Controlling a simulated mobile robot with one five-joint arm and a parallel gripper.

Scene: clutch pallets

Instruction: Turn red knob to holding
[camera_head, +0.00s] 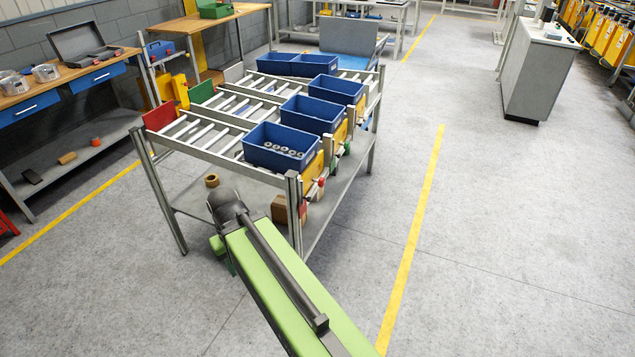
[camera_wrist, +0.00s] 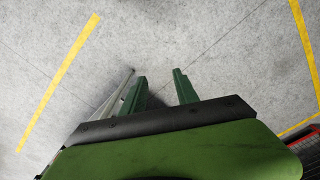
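Small red parts show on the right-hand side of the roller rack in the head view, one near the front corner post (camera_head: 303,208) and another a little farther back (camera_head: 321,183). They are too small to tell which is the red knob or how it is turned. No "holding" marking can be read. My gripper (camera_wrist: 159,76) shows two green fingers apart with only grey floor between them. In the head view my arm reaches to the rack's front corner, and the gripper end is mostly hidden behind it. No knob shows in the wrist view.
The rack (camera_head: 232,152) carries blue bins, the nearest (camera_head: 280,146) holding several round parts. Yellow panels (camera_head: 313,169) hang below the bins. A brown box (camera_head: 280,209) sits on the lower shelf. Open floor (camera_head: 480,240) lies to the right, past a yellow line (camera_head: 412,235).

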